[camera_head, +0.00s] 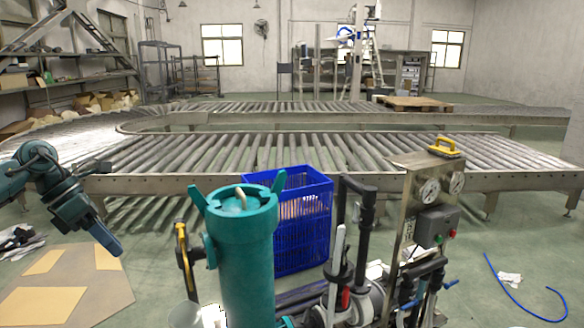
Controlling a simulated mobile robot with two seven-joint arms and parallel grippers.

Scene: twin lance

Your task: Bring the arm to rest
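My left arm comes in from the left edge in teal and dark grey. It is bent, and its forearm slopes down to the right. My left gripper (108,243) hangs in the air at its end, left of the teal cylinder and above the cardboard on the floor. Its fingers are too small and dark to tell whether they are open or shut. I see nothing clearly held in it. My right arm and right gripper are not in view.
A teal upright cylinder (247,255) stands close in front, beside pump equipment with a gauge panel (425,195). A blue crate (303,225) stands behind. A roller conveyor (260,152) crosses the room. Flat cardboard (108,290) and a blue hose (510,290) lie on the floor.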

